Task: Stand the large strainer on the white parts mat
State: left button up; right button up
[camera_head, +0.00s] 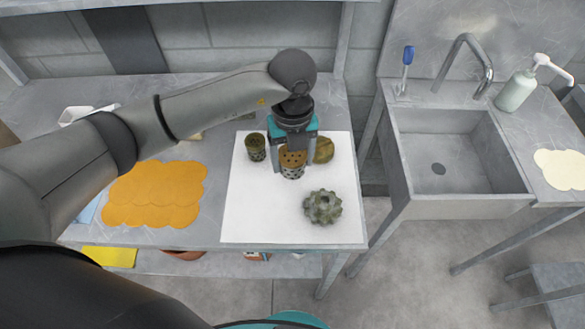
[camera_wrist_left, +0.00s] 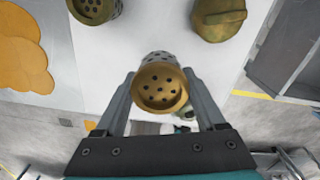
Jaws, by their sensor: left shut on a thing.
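My left gripper (camera_head: 292,163) reaches in from the left and points down over the white parts mat (camera_head: 252,212). It is shut on a brass-topped strainer with dark holes (camera_head: 291,161), which looks like the large strainer. In the left wrist view the strainer (camera_wrist_left: 160,87) sits between the two fingers of the gripper (camera_wrist_left: 159,92), its round perforated end facing the camera. It looks roughly upright over the mat. I cannot tell whether its base touches the mat. My right gripper is not in view.
A smaller dark perforated strainer (camera_head: 255,147) stands left of the held one. An olive-brass cap (camera_head: 324,150) is close on its right. A green knobbed part (camera_head: 322,207) lies nearer the front. An orange cloth (camera_head: 155,193) is left of the mat. The mat's front left is clear.

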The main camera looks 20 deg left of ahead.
aim_at(292, 171)
pick_arm(q)
jog(key=shift+f, duration=2.05)
jog(key=shift+f+b, duration=0.2)
jog(key=shift+b, duration=0.15)
jog(key=o, duration=1.5)
jog(key=shift+o, duration=0.2)
jog(key=shift+r, duration=0.1)
notch_tip(292, 171, up, 12)
jog(key=shift+r+p, duration=0.15)
jog(key=shift+p, duration=0.4)
